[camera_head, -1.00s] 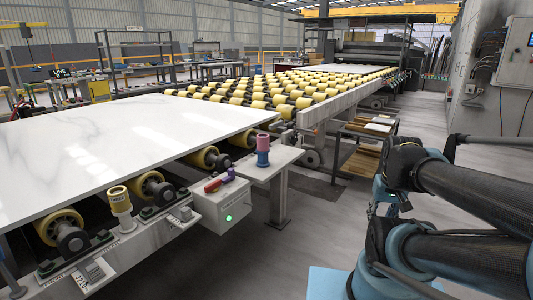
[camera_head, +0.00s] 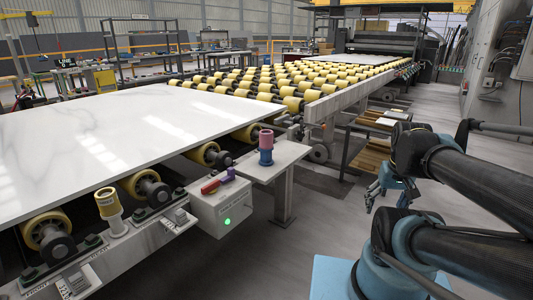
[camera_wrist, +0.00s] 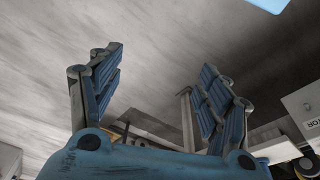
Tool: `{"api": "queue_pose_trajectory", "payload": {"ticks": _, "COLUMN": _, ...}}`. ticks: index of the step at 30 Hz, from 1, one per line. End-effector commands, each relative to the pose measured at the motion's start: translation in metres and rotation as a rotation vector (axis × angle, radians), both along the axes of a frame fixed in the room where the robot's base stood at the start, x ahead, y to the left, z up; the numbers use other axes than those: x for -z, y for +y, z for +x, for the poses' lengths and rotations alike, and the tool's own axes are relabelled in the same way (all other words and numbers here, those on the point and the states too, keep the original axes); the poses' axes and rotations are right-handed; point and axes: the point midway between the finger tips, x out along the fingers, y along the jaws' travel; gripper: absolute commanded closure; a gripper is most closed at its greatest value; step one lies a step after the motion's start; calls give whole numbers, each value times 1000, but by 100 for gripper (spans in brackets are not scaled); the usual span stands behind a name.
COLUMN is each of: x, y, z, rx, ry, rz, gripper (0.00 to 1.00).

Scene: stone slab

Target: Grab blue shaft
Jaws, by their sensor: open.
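A blue cylinder (camera_head: 266,157) stands upright on the small grey side table, with a pink-red cylinder (camera_head: 266,139) on top of it. A red and purple piece (camera_head: 218,181) lies on the control box to its left. My gripper (camera_head: 392,204) is light blue and hangs to the right of the side table, apart from the cylinders, with its fingers down. In the wrist view its two ribbed fingers (camera_wrist: 158,62) are spread wide with nothing between them. The blue cylinder cannot be made out in the wrist view.
The side table (camera_head: 285,157) adjoins the white control box (camera_head: 222,206) with a green light. A large white marble slab (camera_head: 110,135) lies on yellow rollers. A yellow cylinder (camera_head: 108,204) stands on the front rail. Clear floor (camera_head: 310,230) lies between the side table and my arm.

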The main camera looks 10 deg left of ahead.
Motion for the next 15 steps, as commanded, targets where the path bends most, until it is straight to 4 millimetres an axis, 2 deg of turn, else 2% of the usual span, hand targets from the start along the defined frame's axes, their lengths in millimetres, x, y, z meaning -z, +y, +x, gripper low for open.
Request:
{"api": "queue_pose_trajectory", "payload": {"ticks": 8, "x": -50, "y": 49, "z": 65, "rx": -247, "ry": -54, "rz": 47, "gripper": 25}}
{"api": "queue_pose_trajectory", "payload": {"ticks": 15, "x": -88, "y": 111, "z": 125, "rx": -485, "ry": -114, "rz": 91, "gripper": 25}}
